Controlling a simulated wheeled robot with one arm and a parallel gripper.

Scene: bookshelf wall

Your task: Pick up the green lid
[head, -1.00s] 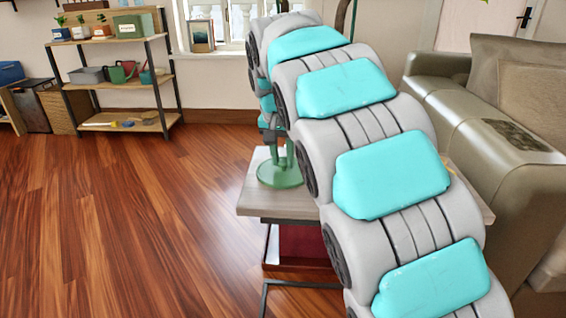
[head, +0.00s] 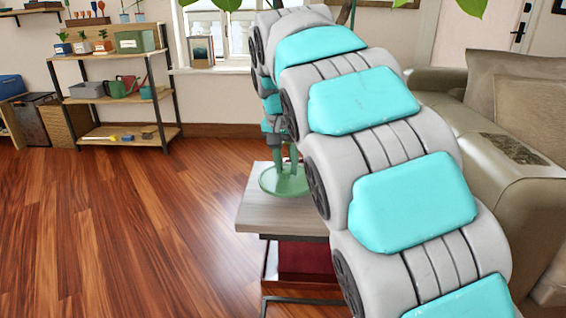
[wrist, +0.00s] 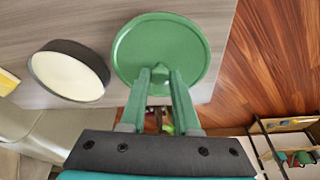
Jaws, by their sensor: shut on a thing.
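The green lid (head: 284,183) is a round disc with a raised rim, over the wooden side table's left part in the head view. In the wrist view the lid (wrist: 150,42) fills the top middle, near the table edge. My gripper (wrist: 160,72) has green fingers, close together at the lid's lower part and shut on it. In the head view my gripper (head: 284,170) comes down onto the lid from above, partly hidden by my arm. I cannot tell whether the lid touches the tabletop or hangs just above it.
The side table (head: 262,216) stands beside an olive sofa (head: 455,110). A dark round container with a cream top (wrist: 70,72) sits left of the lid. A yellow item (wrist: 8,82) lies farther left. A shelf rack (head: 115,95) stands at the back left; the floor before it is clear.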

